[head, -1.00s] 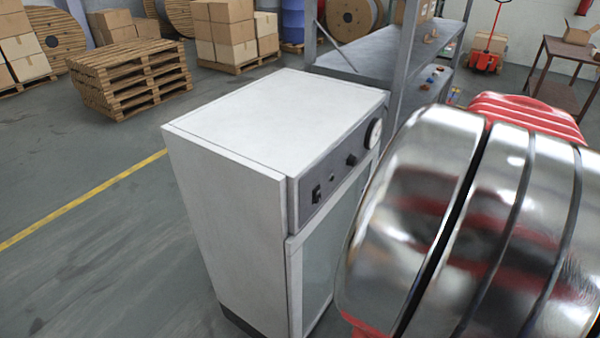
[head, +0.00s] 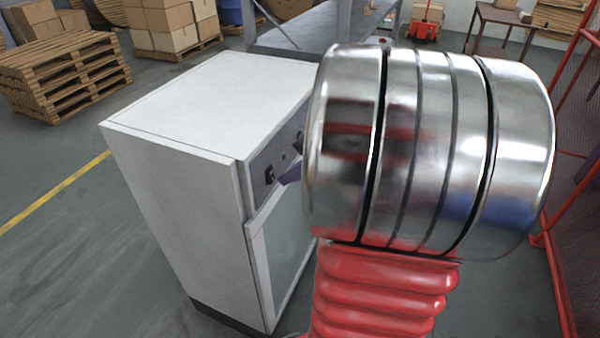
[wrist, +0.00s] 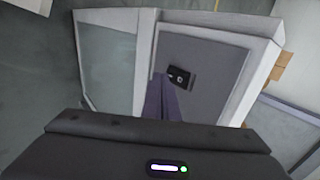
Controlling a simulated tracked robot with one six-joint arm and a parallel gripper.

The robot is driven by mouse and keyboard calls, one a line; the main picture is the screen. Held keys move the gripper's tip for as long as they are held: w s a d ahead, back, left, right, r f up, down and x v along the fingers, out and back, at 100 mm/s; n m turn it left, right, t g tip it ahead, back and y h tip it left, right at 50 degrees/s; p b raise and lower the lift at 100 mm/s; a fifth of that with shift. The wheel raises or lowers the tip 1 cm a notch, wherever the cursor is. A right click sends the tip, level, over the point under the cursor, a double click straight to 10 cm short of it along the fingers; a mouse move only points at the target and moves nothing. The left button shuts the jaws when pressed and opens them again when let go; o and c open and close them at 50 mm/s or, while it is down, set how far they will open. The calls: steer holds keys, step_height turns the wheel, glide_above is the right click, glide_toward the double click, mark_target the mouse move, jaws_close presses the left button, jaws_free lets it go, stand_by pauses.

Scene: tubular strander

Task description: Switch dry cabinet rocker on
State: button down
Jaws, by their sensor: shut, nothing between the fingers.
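The white dry cabinet (head: 180,160) stands left of my arm in the head view, its grey control panel (head: 262,165) facing right. In the head view my gripper's tip (head: 288,176) shows beside the rocker. Contact cannot be made out.
The cabinet's glass door (head: 285,245) lies below the panel. My arm hides the panel's far end. A grey shelf (head: 330,35) stands behind the cabinet, a red mesh fence (head: 575,190) at right. Pallets (head: 65,75) are at back left. The floor left of the cabinet is clear.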

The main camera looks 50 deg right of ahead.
steer(key=shift+w+a+f, duration=0.1)
steer(key=shift+w+a, duration=0.15)
steer(key=shift+w, duration=0.55)
steer(key=shift+r, duration=0.75)
steer(key=shift+s, duration=0.25)
steer(key=s+f+v, duration=0.1)
steer(key=v, duration=1.1)
steer(key=shift+s+d, duration=0.3)
steer(key=shift+s, duration=0.2)
